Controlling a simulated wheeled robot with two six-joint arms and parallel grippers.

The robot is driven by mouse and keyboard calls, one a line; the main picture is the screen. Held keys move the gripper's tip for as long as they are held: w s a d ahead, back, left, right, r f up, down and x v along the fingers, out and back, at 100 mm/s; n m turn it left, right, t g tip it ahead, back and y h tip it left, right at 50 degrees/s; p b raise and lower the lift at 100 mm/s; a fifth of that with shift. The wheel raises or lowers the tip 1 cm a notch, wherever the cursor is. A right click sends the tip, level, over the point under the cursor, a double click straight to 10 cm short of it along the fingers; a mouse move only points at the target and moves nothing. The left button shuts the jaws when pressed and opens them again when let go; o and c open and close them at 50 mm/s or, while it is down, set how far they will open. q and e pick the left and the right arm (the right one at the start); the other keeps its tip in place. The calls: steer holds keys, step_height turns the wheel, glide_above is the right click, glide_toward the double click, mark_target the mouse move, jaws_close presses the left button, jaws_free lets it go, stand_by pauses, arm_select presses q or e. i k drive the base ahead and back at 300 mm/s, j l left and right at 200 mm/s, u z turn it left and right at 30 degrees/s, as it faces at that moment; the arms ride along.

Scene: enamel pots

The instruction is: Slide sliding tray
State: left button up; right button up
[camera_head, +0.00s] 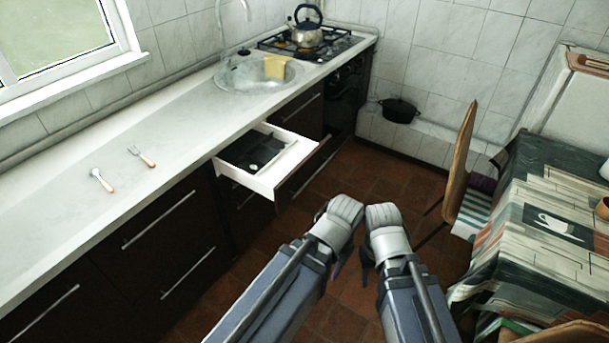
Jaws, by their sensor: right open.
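A white drawer (262,183) is pulled out from the dark cabinets under the counter. A dark tray (243,150) sits inside it, with a small pale round item in it. My left gripper (340,212) and right gripper (383,217) are side by side over the floor, right of the drawer's front and apart from it. My right gripper is open with nothing seen in it. The left gripper's fingers are mostly hidden behind its own wrist, so its opening cannot be told.
A fork (142,156) and a spoon (102,180) lie on the counter (60,205). A sink (245,77) and a kettle (306,36) on the stove are farther back. A wooden chair (459,165) and a covered table (545,225) stand at right. Tiled floor lies between.

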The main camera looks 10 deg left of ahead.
mark_target(280, 166)
steer(key=i+j, duration=0.15)
steer(key=i, duration=0.25)
steer(key=i+j, duration=0.2)
steer(key=i, duration=0.2)
steer(key=i+j, duration=0.15)
steer(key=i, duration=0.2)
